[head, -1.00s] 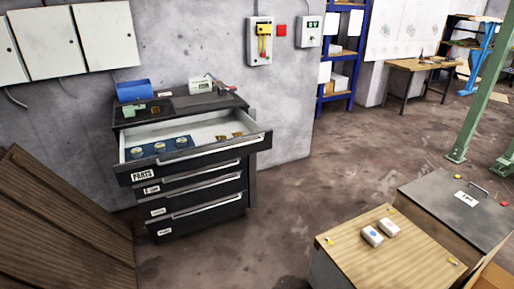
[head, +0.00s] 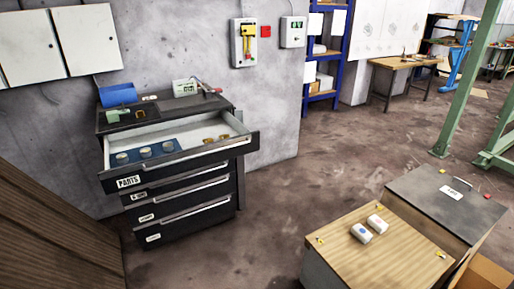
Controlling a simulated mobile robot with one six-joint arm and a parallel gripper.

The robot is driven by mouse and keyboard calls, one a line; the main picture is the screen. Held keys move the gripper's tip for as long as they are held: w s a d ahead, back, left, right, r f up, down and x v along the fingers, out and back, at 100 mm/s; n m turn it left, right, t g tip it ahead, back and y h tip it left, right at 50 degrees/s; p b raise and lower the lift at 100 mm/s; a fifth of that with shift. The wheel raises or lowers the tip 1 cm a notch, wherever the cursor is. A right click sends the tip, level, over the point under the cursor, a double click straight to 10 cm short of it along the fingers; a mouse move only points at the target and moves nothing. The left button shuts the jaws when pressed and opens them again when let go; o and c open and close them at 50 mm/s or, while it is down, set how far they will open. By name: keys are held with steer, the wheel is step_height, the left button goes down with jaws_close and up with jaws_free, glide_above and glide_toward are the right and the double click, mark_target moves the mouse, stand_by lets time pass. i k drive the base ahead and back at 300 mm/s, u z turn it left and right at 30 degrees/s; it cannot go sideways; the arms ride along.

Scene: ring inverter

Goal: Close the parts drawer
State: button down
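The parts drawer (head: 190,157) is the top drawer of a dark cabinet (head: 240,190) against the grey wall. It is pulled out, with a "PARTS" label at the left of its front and a long pale handle along it. Inside, several round metal pieces (head: 146,152) sit on a blue mat at the left, and small brass-coloured pieces (head: 217,138) lie at the right. The lower drawers (head: 180,207) look shut. My gripper is not in view.
A blue bin (head: 117,95) and a meter (head: 186,87) stand on the cabinet top. A wood-topped box (head: 390,255) with two small white boxes stands at the lower right, beside a grey-lidded case (head: 440,200). Floor between is clear.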

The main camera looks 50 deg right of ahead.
mark_target(190, 153)
steer(key=i, duration=0.95)
steer(key=u, duration=0.05)
